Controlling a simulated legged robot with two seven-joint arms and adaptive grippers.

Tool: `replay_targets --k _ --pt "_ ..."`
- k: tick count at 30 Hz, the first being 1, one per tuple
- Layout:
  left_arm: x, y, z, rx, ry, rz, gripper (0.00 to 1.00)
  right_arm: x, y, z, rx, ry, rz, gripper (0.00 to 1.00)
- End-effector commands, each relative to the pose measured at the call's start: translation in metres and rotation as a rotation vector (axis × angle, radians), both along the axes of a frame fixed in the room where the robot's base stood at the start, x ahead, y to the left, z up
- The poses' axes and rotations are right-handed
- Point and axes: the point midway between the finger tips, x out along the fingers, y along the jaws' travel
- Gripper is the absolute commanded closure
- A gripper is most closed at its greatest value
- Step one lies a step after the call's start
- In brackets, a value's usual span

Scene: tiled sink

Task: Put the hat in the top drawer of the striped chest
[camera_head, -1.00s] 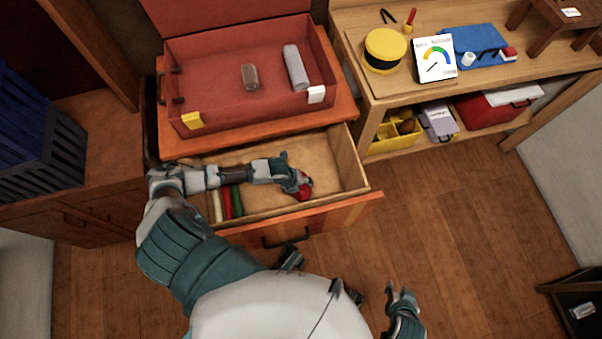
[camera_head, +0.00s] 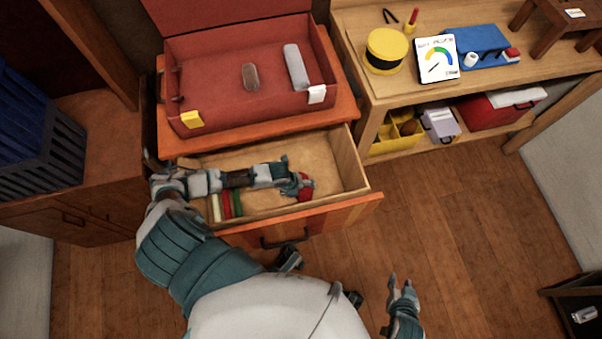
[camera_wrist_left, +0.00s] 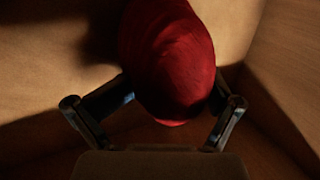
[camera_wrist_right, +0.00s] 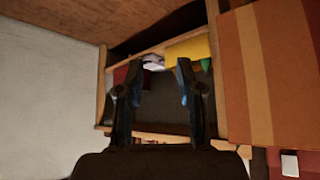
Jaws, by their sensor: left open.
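The red hat (camera_head: 306,187) lies inside the open top drawer (camera_head: 330,163) of the striped chest, near its front side. My left gripper (camera_head: 297,186) is down in the drawer beside the hat, with its jaws open. In the left wrist view the hat (camera_wrist_left: 172,60) sits between and beyond the spread fingers; I cannot tell whether they touch it. The gripper hides part of the hat in the head view. My right gripper (camera_head: 393,291) is open and empty, low in front of the chest. The right wrist view shows its fingers (camera_wrist_right: 159,70) apart.
Red, green and pale rolled items (camera_head: 227,204) lie in the drawer's left part. An open red case (camera_head: 205,75) stands on top of the chest. A workbench (camera_head: 360,90) with several items is at the right. A blue crate (camera_head: 45,150) is at the left.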

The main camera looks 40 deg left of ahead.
Motion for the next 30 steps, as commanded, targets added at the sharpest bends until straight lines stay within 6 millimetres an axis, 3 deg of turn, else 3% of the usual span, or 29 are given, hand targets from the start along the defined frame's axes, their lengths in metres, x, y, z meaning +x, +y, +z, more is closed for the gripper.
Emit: replay_targets --k 19,23,30 --pt "0.0 0.002 0.004 -0.002 -0.002 0.0 0.0 -0.001 0.0 0.001 -0.002 0.006 -0.001 0.63" --pt "-0.004 0.005 0.019 -0.001 -0.004 0.0 0.0 -0.02 -0.008 -0.004 -0.024 0.101 -0.006 0.63" --pt "-0.017 0.015 0.064 0.001 -0.006 -0.002 0.0 -0.073 -0.025 -0.008 -0.084 0.358 -0.022 0.63"
